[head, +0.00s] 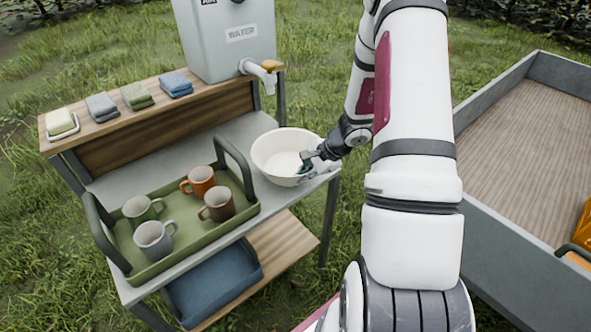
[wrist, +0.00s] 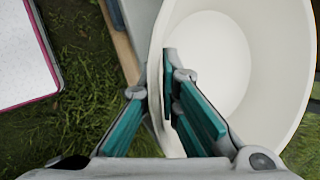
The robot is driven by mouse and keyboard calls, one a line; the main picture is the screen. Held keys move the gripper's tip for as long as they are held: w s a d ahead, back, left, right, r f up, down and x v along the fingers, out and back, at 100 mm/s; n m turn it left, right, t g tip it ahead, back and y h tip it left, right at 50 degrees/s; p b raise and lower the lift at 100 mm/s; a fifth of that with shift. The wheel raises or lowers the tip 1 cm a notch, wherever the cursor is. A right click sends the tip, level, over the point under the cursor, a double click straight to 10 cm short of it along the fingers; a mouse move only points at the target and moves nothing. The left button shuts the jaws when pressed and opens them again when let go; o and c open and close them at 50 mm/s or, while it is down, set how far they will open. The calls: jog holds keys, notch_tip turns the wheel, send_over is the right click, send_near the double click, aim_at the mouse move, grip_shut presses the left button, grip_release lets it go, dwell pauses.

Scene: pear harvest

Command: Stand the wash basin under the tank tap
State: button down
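The wash basin (head: 265,160) is a round cream bowl at the right end of the grey bench top, right of the green tray. It looks empty and about level; whether its base touches the bench is hard to tell. My gripper (head: 310,166) is at its right rim. In the wrist view, the fingers of my gripper (wrist: 155,88) straddle the wall of the basin (wrist: 265,50), one inside and one outside, closed on it. The outer fingertip is hidden. The grey water tank (head: 225,45) stands behind, its tap (head: 262,72) pointing forward above and slightly left of the basin.
The green tray (head: 190,237) holds several mugs beside the basin. Folded cloths and soap (head: 60,121) line the raised wooden shelf (head: 130,155). A blue bin (head: 215,285) sits below. A cart bed (head: 520,140) is at the right. Bare bench lies behind the tray.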

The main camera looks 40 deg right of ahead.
aim_at(293, 173)
jog(key=w, duration=0.2)
jog(key=w+d, duration=0.1)
jog(key=w, duration=0.2)
jog(key=shift+w+d+f, duration=0.3)
jog(key=shift+w+d, duration=0.1)
jog(key=shift+w+d+f, duration=0.1)
jog(key=shift+w+f, duration=0.05)
jog(key=shift+w, duration=0.15)
notch_tip(293, 173, down, 2)
jog(key=shift+s+f+p, duration=0.1)
jog(key=shift+f+p, duration=0.05)
jog(key=shift+p, duration=0.35)
jog(key=shift+f, duration=0.45)
jog(key=c, duration=1.8)
grip_release()
jog(key=shift+f, duration=0.15)
